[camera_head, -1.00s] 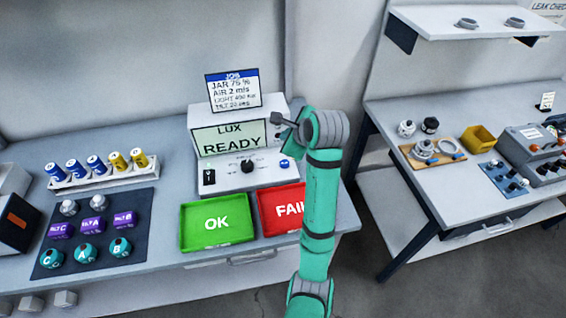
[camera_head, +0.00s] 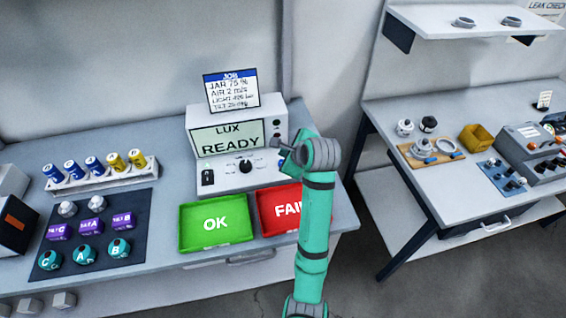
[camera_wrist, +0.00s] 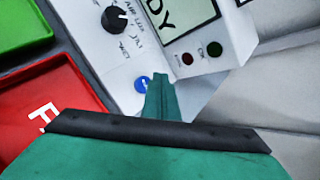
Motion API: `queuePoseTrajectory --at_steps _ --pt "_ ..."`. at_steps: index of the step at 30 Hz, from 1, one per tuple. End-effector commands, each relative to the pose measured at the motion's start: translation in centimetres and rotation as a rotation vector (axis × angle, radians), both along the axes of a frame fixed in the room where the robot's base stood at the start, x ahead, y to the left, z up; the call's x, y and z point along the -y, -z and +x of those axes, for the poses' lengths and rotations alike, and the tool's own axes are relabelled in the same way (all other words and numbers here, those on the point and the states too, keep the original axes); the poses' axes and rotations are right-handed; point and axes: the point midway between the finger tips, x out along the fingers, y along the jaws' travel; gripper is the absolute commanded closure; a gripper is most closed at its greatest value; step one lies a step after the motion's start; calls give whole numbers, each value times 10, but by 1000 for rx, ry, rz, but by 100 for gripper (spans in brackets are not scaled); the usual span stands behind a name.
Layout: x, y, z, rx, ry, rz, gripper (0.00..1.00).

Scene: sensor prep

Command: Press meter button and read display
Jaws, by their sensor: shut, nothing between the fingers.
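The meter (camera_head: 220,179) is a pale box at the back of the bench. Its display (camera_head: 229,137) reads "LUX READY". A black dial (camera_head: 246,166) and a black switch (camera_head: 208,177) sit on its sloped front. A round blue button (camera_wrist: 142,83) shows in the wrist view, just left of my fingertips. My gripper (camera_wrist: 160,79) is shut and empty, its narrow tip beside the button and partly over it. I cannot tell whether it touches.
A green OK tray (camera_head: 216,247) and a red FAIL tray (camera_head: 266,226) lie in front of the meter. A job card (camera_head: 231,91) stands on top. A battery rack (camera_head: 102,182) and a dark mat (camera_head: 65,227) with sensors are left. Another bench (camera_head: 390,120) stands right.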

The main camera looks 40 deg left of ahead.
Motion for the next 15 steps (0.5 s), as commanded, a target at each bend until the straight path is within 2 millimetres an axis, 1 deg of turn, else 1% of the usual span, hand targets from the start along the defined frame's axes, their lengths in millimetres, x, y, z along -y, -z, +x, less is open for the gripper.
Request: queuePoseTrajectory --at_steps 1,6,15 --pt "0 5 0 -1 1 -1 100" --pt "0 13 0 -1 1 -1 100" --pt "0 14 0 1 1 0 100"
